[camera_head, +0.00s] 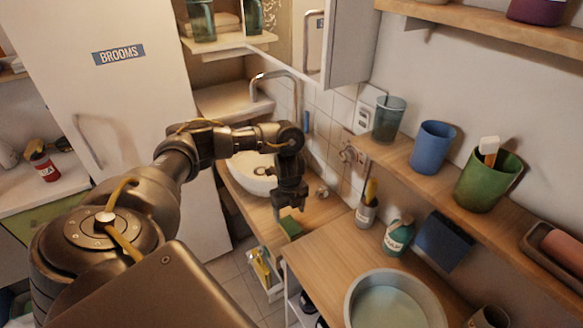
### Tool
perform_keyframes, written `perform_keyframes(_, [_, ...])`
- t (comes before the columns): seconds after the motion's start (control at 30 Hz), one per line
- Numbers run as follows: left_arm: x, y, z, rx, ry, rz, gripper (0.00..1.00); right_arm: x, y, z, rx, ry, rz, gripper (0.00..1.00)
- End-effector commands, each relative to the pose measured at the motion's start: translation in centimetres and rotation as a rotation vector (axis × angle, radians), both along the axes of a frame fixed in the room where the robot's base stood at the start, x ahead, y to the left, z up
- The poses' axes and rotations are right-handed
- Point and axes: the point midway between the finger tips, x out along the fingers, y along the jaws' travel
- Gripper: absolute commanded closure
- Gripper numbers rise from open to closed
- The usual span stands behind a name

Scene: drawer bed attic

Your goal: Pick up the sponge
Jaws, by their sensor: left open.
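A small green sponge (291,228) lies on the wooden counter (325,207) near its front edge, beside the white round basin. My left gripper (291,211) points down just above and behind the sponge, with its fingers apart and nothing visible between them. The gripper partly overlaps the sponge's far side in the picture, so I cannot tell whether they touch. My right gripper is not in view.
The basin (250,178) and its curved tap (275,80) are behind my gripper. A bottle (398,238) and a brush holder (367,212) stand to the right, near a large round bowl (395,306). A shelf above holds several cups.

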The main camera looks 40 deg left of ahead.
Motion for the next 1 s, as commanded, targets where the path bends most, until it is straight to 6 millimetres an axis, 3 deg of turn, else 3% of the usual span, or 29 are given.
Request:
perform_keyframes(0.1, [0.1,-0.2,-1.7,-0.002,0.0,-0.001,0.29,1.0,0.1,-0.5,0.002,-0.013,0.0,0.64])
perform_keyframes(0.3, [0.2,-0.3,-2.1,-0.002,-0.002,-0.005,0.29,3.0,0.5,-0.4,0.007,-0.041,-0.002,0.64])
perform_keyframes(0.43, [0.0,-0.4,-2.9,-0.002,0.002,-0.004,0.29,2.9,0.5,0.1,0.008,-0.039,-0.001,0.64])
perform_keyframes(0.7, [-0.2,-0.7,-6.7,-0.001,0.0,-0.005,0.29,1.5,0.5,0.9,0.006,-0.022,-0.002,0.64])
perform_keyframes(1.0, [-0.2,-0.7,-7.3,-0.001,-0.003,-0.006,0.29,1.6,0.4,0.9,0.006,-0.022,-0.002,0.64])
